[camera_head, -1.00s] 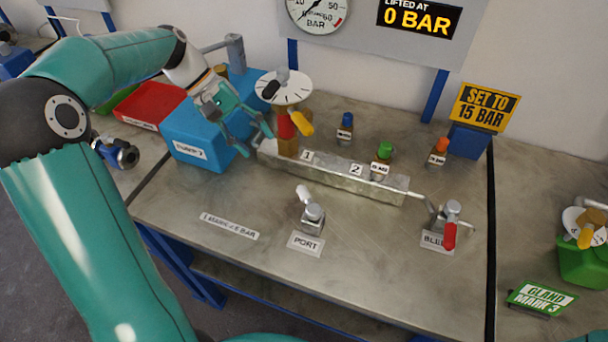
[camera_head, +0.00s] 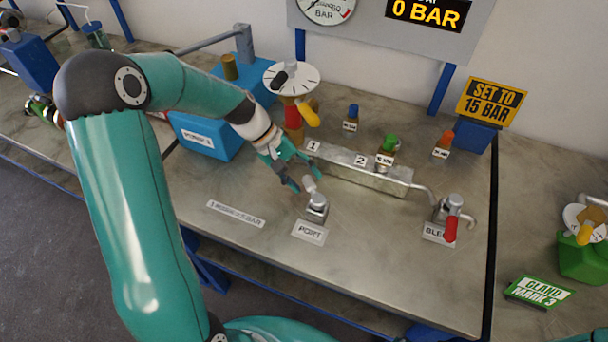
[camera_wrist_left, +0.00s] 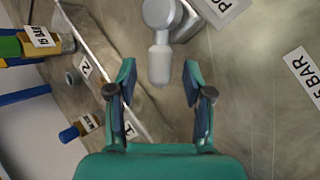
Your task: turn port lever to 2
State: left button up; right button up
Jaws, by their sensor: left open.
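The port lever (camera_head: 309,184) is a short pale handle on a grey metal valve body (camera_head: 317,208), behind the PORT label (camera_head: 310,232). The handle points up and slightly left, toward the manifold block's 1 end. My left gripper (camera_head: 304,182) is open at the handle. In the left wrist view, the lever handle (camera_wrist_left: 159,65) lies between the planes of the two open fingers (camera_wrist_left: 155,85), with gaps on both sides. The metal manifold block (camera_head: 345,172) behind carries the labels 1 (camera_head: 313,147) and 2 (camera_head: 361,161). My right gripper is out of view.
The bleed valve with a red lever (camera_head: 451,228) stands to the right. A blue box (camera_head: 215,140) is at left. The bench front is clear.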

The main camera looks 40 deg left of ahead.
pick_arm(q)
jog(key=shift+d+f, duration=0.15)
jog(key=shift+f, duration=0.05)
grip_shut()
dwell(0.3)
